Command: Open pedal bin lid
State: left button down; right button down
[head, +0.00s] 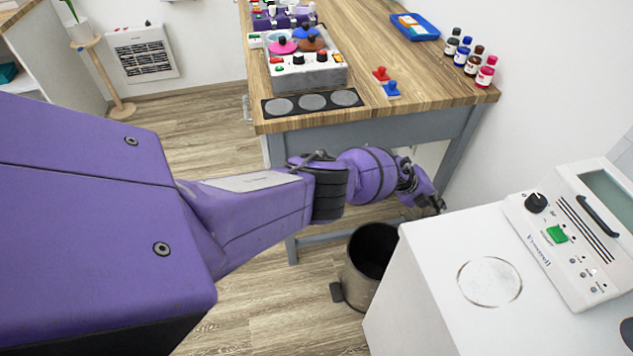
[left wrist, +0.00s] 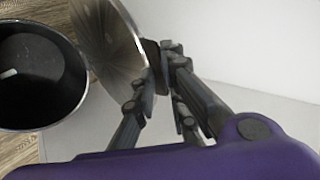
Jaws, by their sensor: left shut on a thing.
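The pedal bin (head: 354,278) stands on the floor between the table and the white cabinet, its dark inside showing, with a pedal (head: 337,292) low at its left. In the left wrist view the bin's open mouth (left wrist: 38,75) is at the left. The round metal lid (left wrist: 106,45) stands tilted up beside the mouth. My left gripper (head: 437,204) is above and right of the bin in the head view. In the head view I cannot make out the lid clearly. My right gripper is not in view.
A wooden-topped table (head: 420,85) with bottles, a blue tray (head: 415,27) and a control box (head: 305,72) stands behind my arm. A white cabinet (head: 425,290) with a device (head: 575,235) on it is close at the right. Floor left of the bin is clear.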

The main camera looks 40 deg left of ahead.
pick_arm(q)
jog(key=shift+w+d+r, duration=0.1)
jog(key=shift+w+d, duration=0.35)
jog(key=shift+d, duration=0.05)
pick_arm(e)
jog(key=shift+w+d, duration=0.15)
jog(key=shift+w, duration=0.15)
pick_arm(q)
jog(key=c, duration=2.3)
grip_release()
jog(key=shift+o, duration=0.2)
jog(key=shift+w+a+r, duration=0.1)
jog(key=shift+a+r, duration=0.1)
jog(key=shift+a, duration=0.1)
jog(key=v, duration=1.1)
jog(key=shift+s, duration=0.45)
